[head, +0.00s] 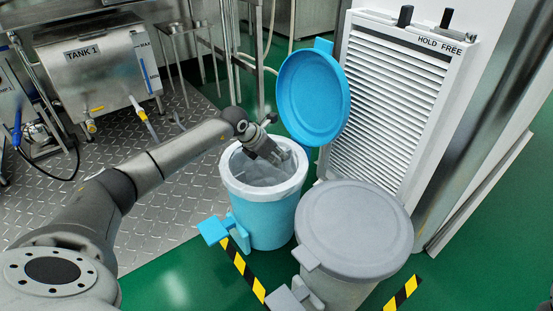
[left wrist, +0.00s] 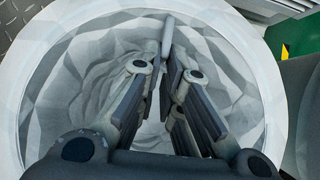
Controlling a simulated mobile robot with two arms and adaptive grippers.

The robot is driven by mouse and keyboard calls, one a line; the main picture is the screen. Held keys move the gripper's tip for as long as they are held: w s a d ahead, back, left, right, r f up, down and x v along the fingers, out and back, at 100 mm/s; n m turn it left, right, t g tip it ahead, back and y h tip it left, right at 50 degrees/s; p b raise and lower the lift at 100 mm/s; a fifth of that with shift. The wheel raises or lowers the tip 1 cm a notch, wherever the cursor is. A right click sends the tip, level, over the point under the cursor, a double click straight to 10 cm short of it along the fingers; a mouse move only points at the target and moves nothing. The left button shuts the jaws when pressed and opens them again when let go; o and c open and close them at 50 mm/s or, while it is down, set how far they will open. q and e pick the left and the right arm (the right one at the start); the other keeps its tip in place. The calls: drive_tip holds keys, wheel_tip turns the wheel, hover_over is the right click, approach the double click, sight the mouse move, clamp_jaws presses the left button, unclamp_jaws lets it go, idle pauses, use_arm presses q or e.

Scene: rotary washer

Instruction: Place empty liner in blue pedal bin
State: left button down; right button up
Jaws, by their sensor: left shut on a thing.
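The blue pedal bin (head: 265,222) stands on the green floor with its round blue lid (head: 312,97) raised. The whitish, crumpled liner (head: 234,186) sits inside it, with its edge around the rim. In the left wrist view, the liner (left wrist: 50,85) lines the wall and fills the view around the fingers. My left gripper (head: 282,158) reaches down into the bin mouth and is shut on the liner. Its fingers also show in the left wrist view (left wrist: 168,60), converging towards the tips. The exact pinch is hard to make out. My right gripper is not in view.
A grey lidded bin (head: 352,230) stands close at the right, its lid shut. A white louvred panel (head: 385,100) stands behind the bins. The blue pedal (head: 213,230) juts out at front left. A steel tank (head: 95,65) is at the back left.

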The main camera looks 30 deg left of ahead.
use_arm(q)
drive_tip(key=c, duration=1.6)
unclamp_jaws()
drive_tip(key=shift+r, duration=0.1)
